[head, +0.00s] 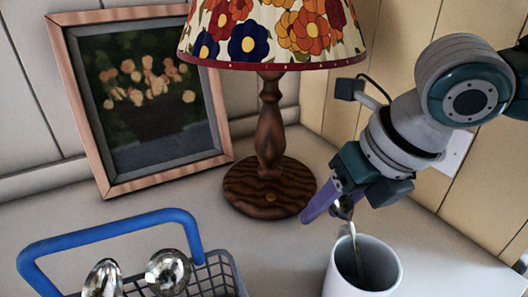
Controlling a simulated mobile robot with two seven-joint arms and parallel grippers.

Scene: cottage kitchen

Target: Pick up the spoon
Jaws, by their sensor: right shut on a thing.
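A metal spoon (353,232) stands tilted with its lower part inside a white mug (377,283) at the bottom right. Its shiny upper end is at my right gripper (335,206), which reaches down from the right above the mug's rim. The right gripper is shut on the spoon, and its purple finger shows on the left side. The gripper partly hides the spoon's upper end. My left gripper is not in view.
A blue-handled basket (110,227) at the lower left holds shiny round-ended utensils (168,270). A lamp (270,140) with a flowered shade stands behind the mug. A framed picture (150,100) leans on the back wall. The counter between basket and mug is clear.

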